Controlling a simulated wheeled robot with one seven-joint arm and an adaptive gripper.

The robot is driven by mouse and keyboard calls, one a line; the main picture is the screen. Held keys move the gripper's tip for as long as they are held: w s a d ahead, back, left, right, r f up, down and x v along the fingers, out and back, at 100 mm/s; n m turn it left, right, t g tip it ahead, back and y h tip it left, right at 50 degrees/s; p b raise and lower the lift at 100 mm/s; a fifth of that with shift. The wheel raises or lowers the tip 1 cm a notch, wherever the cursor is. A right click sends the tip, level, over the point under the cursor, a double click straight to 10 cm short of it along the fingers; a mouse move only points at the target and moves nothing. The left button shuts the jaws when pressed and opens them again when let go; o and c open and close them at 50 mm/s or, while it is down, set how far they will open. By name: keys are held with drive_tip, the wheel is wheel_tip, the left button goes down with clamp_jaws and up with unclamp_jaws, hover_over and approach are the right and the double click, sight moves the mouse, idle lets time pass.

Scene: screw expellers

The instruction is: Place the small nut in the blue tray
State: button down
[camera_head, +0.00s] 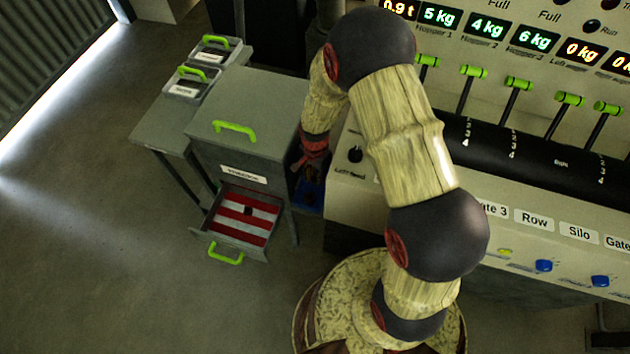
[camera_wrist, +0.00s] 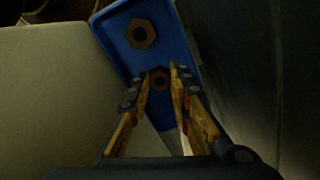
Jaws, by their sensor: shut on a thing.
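The blue tray (camera_wrist: 178,45) lies below my gripper in the wrist view, and a bit of it (camera_head: 309,207) shows in the head view, mostly hidden behind my arm. A larger brown hexagonal nut (camera_wrist: 140,33) lies in its far part. The small nut (camera_wrist: 159,80) is between the fingertips of my gripper (camera_wrist: 160,78), which is shut on it over the tray's near part. I cannot tell whether the small nut touches the tray floor. In the head view my gripper (camera_head: 313,168) points down beside the control console.
A grey cabinet (camera_head: 250,110) stands left of my gripper, with an open drawer (camera_head: 240,235) lined in red and white and holding a small dark thing. Lidded boxes (camera_head: 190,85) stand behind it. The console (camera_head: 520,225) with levers is on the right. The left floor is clear.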

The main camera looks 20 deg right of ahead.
drive_tip(key=shift+f, duration=1.2)
drive_tip(key=shift+f+b, duration=0.15)
drive_tip(key=shift+b, duration=0.15)
drive_tip(key=c, duration=1.9)
unclamp_jaws()
